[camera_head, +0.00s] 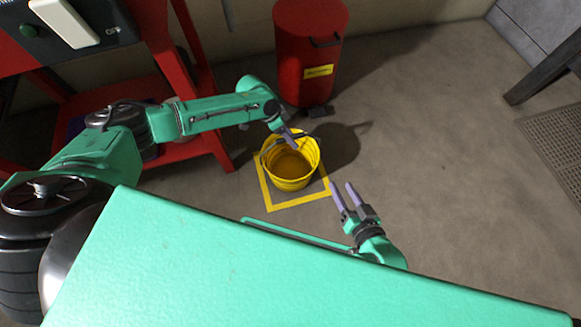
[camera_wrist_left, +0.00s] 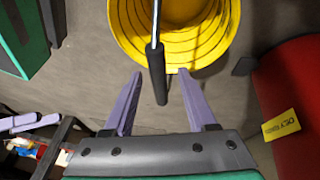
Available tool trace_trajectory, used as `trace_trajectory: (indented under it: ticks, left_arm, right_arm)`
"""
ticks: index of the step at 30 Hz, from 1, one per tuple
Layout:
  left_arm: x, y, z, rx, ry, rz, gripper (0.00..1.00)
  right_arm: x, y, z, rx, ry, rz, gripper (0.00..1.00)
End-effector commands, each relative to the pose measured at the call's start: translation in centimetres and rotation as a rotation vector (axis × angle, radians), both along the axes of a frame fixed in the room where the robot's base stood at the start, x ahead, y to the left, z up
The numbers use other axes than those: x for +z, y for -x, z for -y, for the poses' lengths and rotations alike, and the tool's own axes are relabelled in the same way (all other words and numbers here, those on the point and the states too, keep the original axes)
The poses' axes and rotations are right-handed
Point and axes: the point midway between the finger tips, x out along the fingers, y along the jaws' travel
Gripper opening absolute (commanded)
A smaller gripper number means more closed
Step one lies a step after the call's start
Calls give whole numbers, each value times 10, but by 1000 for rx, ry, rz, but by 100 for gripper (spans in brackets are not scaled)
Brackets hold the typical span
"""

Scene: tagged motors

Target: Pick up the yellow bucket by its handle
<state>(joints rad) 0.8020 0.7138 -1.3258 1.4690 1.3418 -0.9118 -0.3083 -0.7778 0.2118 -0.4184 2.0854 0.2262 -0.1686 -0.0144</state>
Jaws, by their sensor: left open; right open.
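The yellow bucket (camera_head: 291,172) stands on the floor inside a yellow taped square. In the left wrist view the bucket (camera_wrist_left: 205,52) fills the top middle. Its handle is a metal wire with a dark grip (camera_wrist_left: 158,78), which lies between the open fingers of my left gripper (camera_wrist_left: 158,72). I cannot tell whether a finger touches the grip. In the head view my left gripper (camera_head: 291,138) is at the far rim of the bucket. My right gripper (camera_head: 343,188) is open and empty, to the right of the bucket and apart from it.
A red bin (camera_head: 303,70) with a yellow label stands behind the bucket; it also shows in the left wrist view (camera_wrist_left: 296,95). A red stand (camera_head: 200,140) with a shelf is at the left, near my left arm. The floor at the right (camera_head: 450,190) is clear.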

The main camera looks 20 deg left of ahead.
Motion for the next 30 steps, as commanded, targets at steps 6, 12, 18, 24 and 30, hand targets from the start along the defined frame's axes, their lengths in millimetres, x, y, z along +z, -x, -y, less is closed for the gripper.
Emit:
trace_trajectory:
  ticks: [6,12,18,24,30]
  left_arm:
    - [-37,-2,16,-1,-1,1,57]
    - [-36,-2,16,0,0,0,57]
    - [-36,-2,16,0,0,0,0]
    - [-35,-3,16,1,1,2,0]
    - [-29,-3,16,1,1,2,0]
  right_arm:
    - [-30,0,-1,-19,-22,25,50]
    - [-27,0,-1,-19,-23,27,50]
    - [-27,0,-1,-19,-23,27,50]
    - [-27,0,-1,-20,-22,26,50]
    - [-24,0,-1,-18,-21,22,50]
